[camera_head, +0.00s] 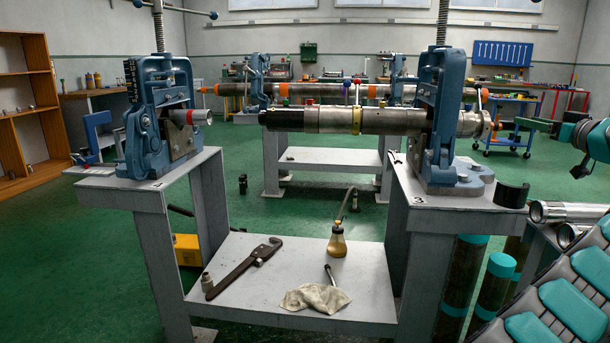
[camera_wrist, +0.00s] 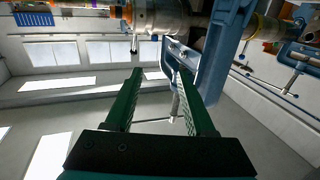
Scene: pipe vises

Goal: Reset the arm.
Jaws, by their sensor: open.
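My gripper (camera_wrist: 158,76) shows in the wrist view with its two green fingers apart and nothing between them. That view is tipped over, with the windows low and a blue vise with a pipe at the top beyond the fingertips. In the head view my teal arm is at the right edge, and a green finger (camera_head: 535,124) points left from it, to the right of the long pipe (camera_head: 395,121). The right blue vise (camera_head: 437,115) stands around this pipe. I cannot tell the exact gap between the fingers and the pipe.
A lower shelf (camera_head: 285,312) carries a pipe wrench (camera_head: 243,268), an oil can (camera_head: 337,240) and a rag (camera_head: 314,298). Metal pipes (camera_head: 565,212) lie at right.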

